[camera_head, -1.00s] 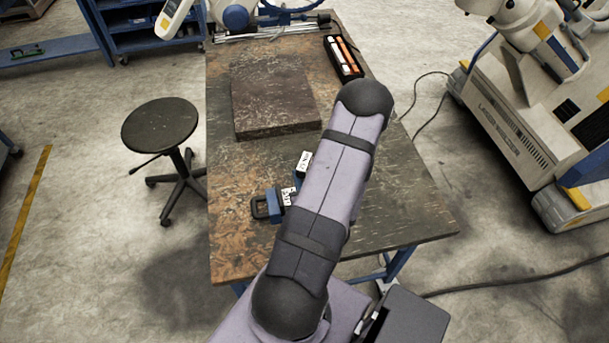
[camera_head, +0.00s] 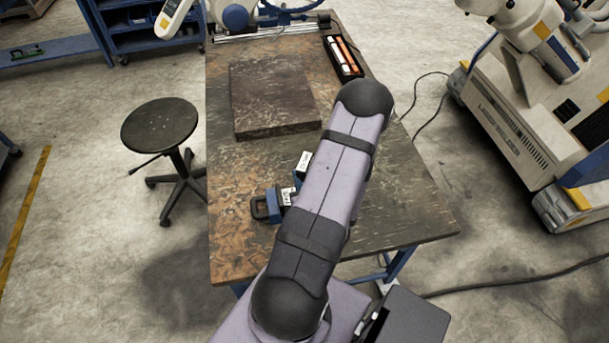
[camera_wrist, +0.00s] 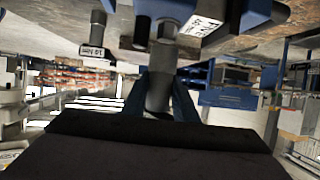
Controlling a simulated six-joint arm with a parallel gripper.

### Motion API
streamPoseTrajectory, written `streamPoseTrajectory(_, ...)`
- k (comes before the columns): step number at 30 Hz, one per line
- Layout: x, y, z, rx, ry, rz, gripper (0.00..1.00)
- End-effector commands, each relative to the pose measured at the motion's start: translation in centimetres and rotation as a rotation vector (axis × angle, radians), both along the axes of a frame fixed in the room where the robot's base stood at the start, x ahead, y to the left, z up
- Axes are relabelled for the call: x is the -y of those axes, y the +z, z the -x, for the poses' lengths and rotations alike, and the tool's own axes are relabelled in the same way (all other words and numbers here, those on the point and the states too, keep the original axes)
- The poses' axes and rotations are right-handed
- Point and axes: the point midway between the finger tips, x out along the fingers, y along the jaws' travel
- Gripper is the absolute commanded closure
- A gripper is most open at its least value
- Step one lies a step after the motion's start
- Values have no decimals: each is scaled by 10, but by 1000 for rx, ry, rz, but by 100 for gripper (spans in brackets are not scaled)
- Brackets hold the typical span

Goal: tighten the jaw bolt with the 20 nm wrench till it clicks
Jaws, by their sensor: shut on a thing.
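My gripper (camera_wrist: 159,98) shows in the wrist view, with its two dark blue fingers closed around a grey shaft (camera_wrist: 158,75). The shaft runs up towards a wider grey part at the top edge; I cannot tell whether it belongs to the 20 Nm wrench. A white tag reading 10 Nm (camera_wrist: 97,50) hangs to its left. Another white label (camera_wrist: 199,25), tilted and hard to read, is close at its right. In the head view, my arm hides the gripper. A blue and black fixture (camera_head: 265,206) sits beside the arm. The jaw bolt cannot be made out.
The worn bench (camera_head: 235,245) carries a flat dark block (camera_head: 273,100) and a black tray (camera_head: 343,57) with orange and white items. A small labelled piece (camera_head: 304,161) lies by my arm. A stool (camera_head: 160,125) stands left. The bench's front left is clear.

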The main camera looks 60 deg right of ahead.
Motion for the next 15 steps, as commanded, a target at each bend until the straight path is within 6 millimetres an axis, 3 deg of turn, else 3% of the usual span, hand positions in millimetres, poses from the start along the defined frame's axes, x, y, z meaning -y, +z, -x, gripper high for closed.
streamPoseTrajectory(15,1,-11,0,2,0,3,100)
